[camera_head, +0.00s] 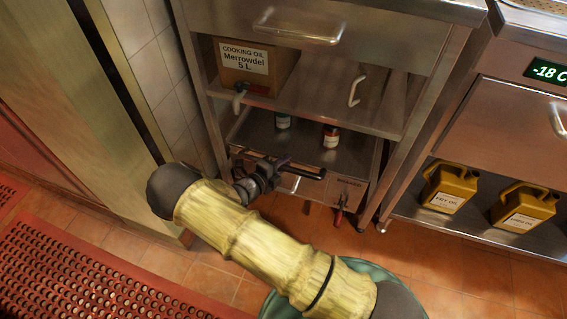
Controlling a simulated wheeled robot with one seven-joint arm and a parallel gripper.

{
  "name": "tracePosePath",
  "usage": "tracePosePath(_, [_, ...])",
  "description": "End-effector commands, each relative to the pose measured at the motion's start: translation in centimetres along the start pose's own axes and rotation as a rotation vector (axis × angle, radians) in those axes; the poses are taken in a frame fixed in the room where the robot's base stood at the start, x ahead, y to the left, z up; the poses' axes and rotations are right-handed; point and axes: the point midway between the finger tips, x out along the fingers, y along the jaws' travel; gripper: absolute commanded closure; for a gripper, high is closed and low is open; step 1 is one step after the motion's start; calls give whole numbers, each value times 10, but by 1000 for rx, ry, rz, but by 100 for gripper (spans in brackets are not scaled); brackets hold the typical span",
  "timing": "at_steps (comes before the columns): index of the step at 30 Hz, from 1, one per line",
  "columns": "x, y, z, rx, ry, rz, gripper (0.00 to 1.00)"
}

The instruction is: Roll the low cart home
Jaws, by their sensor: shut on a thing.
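The low cart (262,134) is a steel unit with a flat top, standing in the bay under the steel counter. Its front carries a pale bar handle (291,186), a label that seems to read "BRAKED" (349,183) and a red lever (340,212) hanging at the lower right. My gripper (304,172) is at the cart's front and shut on the handle; its jaws hide part of the grip. Two small bottles stand on the cart top, one with a pale green label (283,121) and one brown-red (330,136).
A cooking oil box (243,65) with a tap sits on the shelf above. Yellow oil jugs (449,187) stand on a low shelf at right. The tiled floor (420,270) in front is open; a red perforated mat (75,275) lies at left.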

Motion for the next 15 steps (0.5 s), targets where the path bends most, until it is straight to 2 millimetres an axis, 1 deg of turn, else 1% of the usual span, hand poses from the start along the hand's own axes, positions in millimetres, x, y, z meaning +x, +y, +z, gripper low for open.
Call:
tracePosePath(2, [6, -3, 2, 2, 2, -1, 100])
tracePosePath(9, [38, -10, 15, 3, 3, -1, 100])
tracePosePath(12, [43, -10, 18, 2, 0, 0, 100])
tracePosePath(15, [44, -10, 19, 2, -2, -1, 100])
